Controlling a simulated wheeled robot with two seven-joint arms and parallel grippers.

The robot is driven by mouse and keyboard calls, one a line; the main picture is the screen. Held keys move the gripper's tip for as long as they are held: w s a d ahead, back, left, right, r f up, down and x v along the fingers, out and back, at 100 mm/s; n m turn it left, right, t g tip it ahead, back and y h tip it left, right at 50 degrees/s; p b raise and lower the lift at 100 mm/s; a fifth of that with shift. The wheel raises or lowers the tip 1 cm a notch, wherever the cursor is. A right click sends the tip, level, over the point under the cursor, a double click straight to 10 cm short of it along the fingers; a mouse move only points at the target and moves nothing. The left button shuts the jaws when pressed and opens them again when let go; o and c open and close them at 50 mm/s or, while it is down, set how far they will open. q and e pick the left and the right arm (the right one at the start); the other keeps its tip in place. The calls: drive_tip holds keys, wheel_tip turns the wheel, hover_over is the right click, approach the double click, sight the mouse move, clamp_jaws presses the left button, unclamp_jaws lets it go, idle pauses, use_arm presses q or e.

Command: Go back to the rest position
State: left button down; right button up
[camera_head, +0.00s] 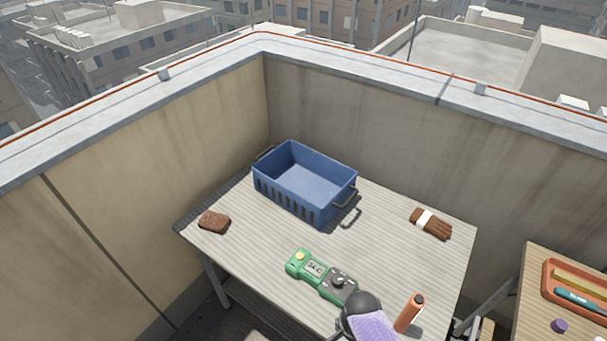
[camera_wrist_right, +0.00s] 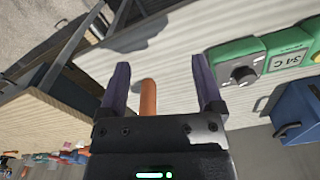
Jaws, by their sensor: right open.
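My right gripper (camera_wrist_right: 165,80) is open in the right wrist view, its two purple fingers wide apart. An orange cylinder (camera_wrist_right: 148,97) shows between them, nearer the left finger, with visible room on both sides. In the head view this cylinder (camera_head: 409,313) is at the table's near edge with a dark top. A lavender and black part, likely of my right arm (camera_head: 372,325), enters at the bottom just left of it; the fingers are not distinct there. My left gripper is in neither view.
The grey table (camera_head: 390,260) bears a green meter (camera_head: 320,277), a blue crate (camera_head: 318,206), a brown block (camera_head: 214,221) and brown gloves (camera_head: 430,223). A second table (camera_head: 527,285) with an orange tray (camera_head: 552,285) stands right. Parapet walls (camera_head: 370,130) close off the back and left.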

use_arm(q)
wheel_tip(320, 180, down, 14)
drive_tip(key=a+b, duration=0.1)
drive_tip(key=b, duration=1.2)
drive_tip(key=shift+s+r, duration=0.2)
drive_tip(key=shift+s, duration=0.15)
use_arm(e)
drive_tip(key=s+d+f+n, duration=0.4)
drive_tip(key=s+f+n, duration=0.2)
drive_tip(key=s+f, duration=0.5)
drive_tip(key=s+d+f+n, duration=0.4)
drive_tip(key=s+f+n, duration=0.2)
drive_tip(key=s+f, duration=0.6)
drive_tip(key=s, duration=0.4)
drive_tip(key=shift+s+f+n+t, duration=0.15)
drive_tip(key=shift+s+n+t, duration=0.15)
drive_tip(key=shift+n, duration=0.1)
